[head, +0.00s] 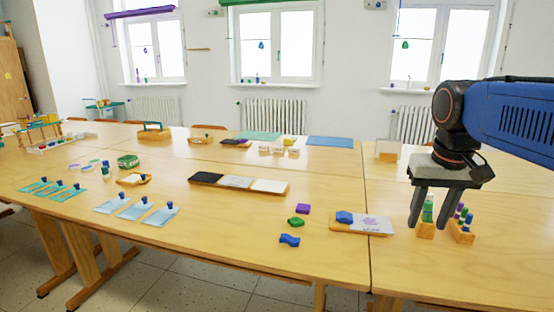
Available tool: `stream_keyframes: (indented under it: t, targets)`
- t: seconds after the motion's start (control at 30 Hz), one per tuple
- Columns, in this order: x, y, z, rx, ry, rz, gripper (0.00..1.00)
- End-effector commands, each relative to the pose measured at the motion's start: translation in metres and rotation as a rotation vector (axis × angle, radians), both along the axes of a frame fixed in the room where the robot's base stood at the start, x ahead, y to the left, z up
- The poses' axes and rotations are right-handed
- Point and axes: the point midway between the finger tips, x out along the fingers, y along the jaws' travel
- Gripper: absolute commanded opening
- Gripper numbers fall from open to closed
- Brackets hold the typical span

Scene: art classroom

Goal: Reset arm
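My gripper (430,208) is at the right of the head view, hanging from my blue arm with its two dark fingers pointing down. The fingers are spread apart, and I see nothing held between them. Behind and beneath it stand two small wooden holders with coloured pieces: a left holder (426,231) with green and white pieces, partly hidden by the fingers, and a right holder (462,233) with purple and green pieces. I cannot tell whether the fingertips touch the left holder.
A wooden board (376,232) with a white card and a blue piece lies left of my gripper. Purple (303,208), green (296,222) and blue (289,240) blocks lie loose further left. A three-part tray (238,182) lies mid-table. Bare tabletop surrounds them.

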Motion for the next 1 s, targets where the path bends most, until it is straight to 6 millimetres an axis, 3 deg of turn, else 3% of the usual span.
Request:
stream_keyframes:
  t: [0.03,0.3,0.53,0.7,1.0]
  targets:
    - [-0.015,0.005,-0.012,0.000,-0.017,0.018,0.40]
    - [-0.078,0.025,-0.084,0.002,-0.113,0.113,0.40]
    - [-0.118,0.035,-0.139,0.001,-0.178,0.173,0.40]
    - [-0.129,0.038,-0.157,0.000,-0.201,0.192,0.40]
    - [-0.131,0.038,-0.160,0.000,-0.204,0.195,0.40]
